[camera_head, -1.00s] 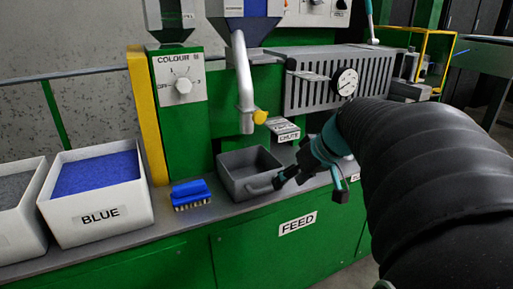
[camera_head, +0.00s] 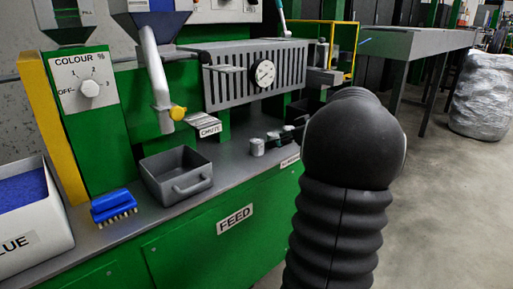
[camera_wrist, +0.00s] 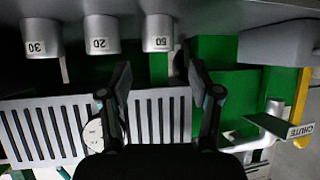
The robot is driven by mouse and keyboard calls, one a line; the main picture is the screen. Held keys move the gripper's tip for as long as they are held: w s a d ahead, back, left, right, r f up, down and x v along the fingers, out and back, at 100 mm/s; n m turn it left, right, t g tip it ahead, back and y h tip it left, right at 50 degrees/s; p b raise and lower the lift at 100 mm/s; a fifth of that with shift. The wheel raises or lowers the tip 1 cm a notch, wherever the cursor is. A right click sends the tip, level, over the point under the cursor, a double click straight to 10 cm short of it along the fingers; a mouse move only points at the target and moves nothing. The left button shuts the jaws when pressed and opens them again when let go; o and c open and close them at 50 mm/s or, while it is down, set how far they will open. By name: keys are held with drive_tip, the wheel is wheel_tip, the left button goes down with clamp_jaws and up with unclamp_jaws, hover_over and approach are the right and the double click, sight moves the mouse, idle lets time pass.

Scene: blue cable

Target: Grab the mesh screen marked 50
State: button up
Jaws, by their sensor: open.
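The mesh screen marked 50 (camera_wrist: 158,33) is a short grey cylinder at the top of the wrist view, which shows the scene upside down. Its label faces my gripper. My gripper (camera_wrist: 157,62) is open and empty, with its two fingers spread on either side of the line to the 50 screen. The fingertips look short of it; the exact gap cannot be told. In the head view a pale cylinder on the bench (camera_head: 257,147) appears to be this screen. There my arm hides much of the gripper.
Cylinders marked 20 (camera_wrist: 101,34) and 30 (camera_wrist: 41,38) stand in a row beside the 50 one. A slotted guard with a gauge (camera_head: 264,73) is behind. The chute (camera_head: 208,127), a grey bin (camera_head: 177,178) and a blue brush (camera_head: 113,207) are to the left.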

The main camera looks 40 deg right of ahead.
sight(261, 142)
drive_tip(key=p+x, duration=0.1)
drive_tip(key=x, duration=0.7)
drive_tip(key=shift+w+d+r, duration=0.1)
drive_tip(key=shift+w+r, duration=0.1)
drive_tip(key=c, duration=1)
